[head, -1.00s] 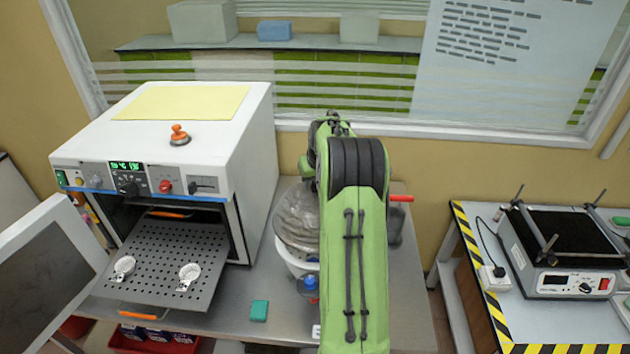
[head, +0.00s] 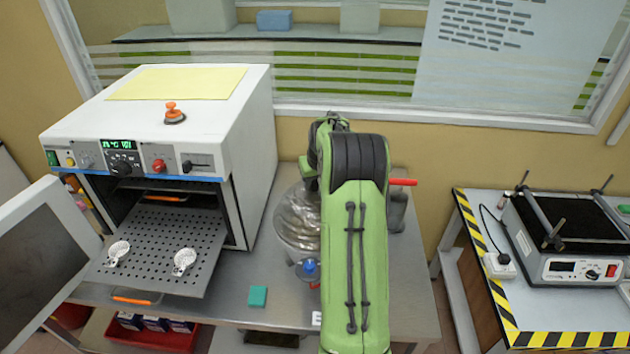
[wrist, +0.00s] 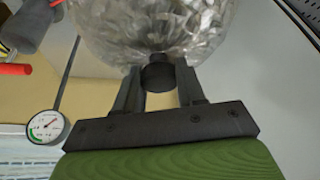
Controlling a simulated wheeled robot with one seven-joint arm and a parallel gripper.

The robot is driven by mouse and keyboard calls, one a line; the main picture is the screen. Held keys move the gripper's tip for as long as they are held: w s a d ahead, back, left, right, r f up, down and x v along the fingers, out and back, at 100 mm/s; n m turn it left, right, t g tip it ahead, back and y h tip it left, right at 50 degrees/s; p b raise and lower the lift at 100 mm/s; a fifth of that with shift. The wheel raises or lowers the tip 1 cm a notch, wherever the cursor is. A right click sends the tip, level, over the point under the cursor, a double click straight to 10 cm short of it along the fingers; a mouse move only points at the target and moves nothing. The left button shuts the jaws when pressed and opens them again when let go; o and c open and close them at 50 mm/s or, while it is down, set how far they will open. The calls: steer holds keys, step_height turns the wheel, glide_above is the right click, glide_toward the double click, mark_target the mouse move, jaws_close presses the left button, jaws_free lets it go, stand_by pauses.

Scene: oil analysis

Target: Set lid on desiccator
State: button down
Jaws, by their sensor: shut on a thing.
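The clear glass desiccator lid (head: 296,218) shows left of my arm in the head view, over the middle bench. In the wrist view the glass (wrist: 150,28) fills the top, with its dark knob (wrist: 158,74) facing me. My gripper (wrist: 157,88) is shut on that knob, one finger on each side. My arm hides the gripper and the right part of the lid in the head view. The desiccator body is not clearly seen under the lid. I cannot tell whether the lid touches it.
A white oven (head: 160,120) with open door and a pulled-out perforated tray (head: 160,238) stands left. A blue-topped bottle (head: 308,269) stands in front of the lid. A teal block (head: 257,296) lies on the bench. A gauge (wrist: 46,127) shows in the wrist view.

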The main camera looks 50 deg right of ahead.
steer(key=shift+f+b, duration=0.45)
steer(key=shift+f, duration=0.05)
steer(key=c, duration=0.6)
jaws_free()
steer(key=v, duration=1.5)
steer(key=shift+s+a+r, duration=0.1)
steer(key=shift+s+r, duration=0.05)
steer(key=shift+r, duration=0.2)
